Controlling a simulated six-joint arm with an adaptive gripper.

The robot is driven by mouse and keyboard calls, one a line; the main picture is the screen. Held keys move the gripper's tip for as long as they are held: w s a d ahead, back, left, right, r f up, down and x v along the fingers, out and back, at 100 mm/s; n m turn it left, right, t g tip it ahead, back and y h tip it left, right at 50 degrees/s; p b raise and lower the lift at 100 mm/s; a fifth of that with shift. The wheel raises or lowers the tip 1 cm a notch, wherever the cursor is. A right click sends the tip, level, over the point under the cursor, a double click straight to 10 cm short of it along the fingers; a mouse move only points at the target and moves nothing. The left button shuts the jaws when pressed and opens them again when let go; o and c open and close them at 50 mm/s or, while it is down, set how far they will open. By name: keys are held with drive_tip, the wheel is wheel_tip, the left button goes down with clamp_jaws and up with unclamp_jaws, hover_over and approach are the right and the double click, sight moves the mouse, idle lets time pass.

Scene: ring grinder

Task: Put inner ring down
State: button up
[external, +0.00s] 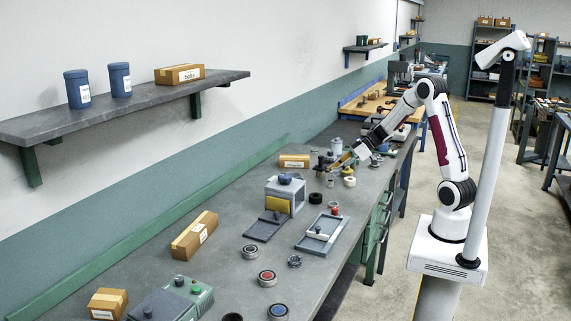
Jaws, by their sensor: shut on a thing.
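My gripper (336,168) is over the far part of the grey workbench (225,239), reaching in from the right and tilted downward. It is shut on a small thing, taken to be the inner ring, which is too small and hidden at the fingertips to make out. I cannot tell whether that thing touches the bench. A pale ring-shaped part (349,181) lies to the right below the fingertips, and a black ring (315,198) lies nearer the camera.
A grey box with a yellow front (278,204) and a grey tray (322,234) stand nearer the camera. A cardboard box (294,161) lies left of the gripper. Small parts crowd the area around the gripper.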

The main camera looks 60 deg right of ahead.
drive_tip(key=w+r+m+t+h, duration=0.1)
drive_tip(key=w+m+h, duration=0.2)
drive_tip(key=w, duration=2.7)
drive_tip(key=shift+w+d+r+m, duration=0.25)
drive_tip(key=shift+d+r+m, duration=0.05)
drive_tip(key=shift+r, duration=0.1)
drive_tip(key=shift+f, duration=3.1)
drive_tip(key=shift+f, duration=1.85)
drive_tip(key=shift+f, duration=0.15)
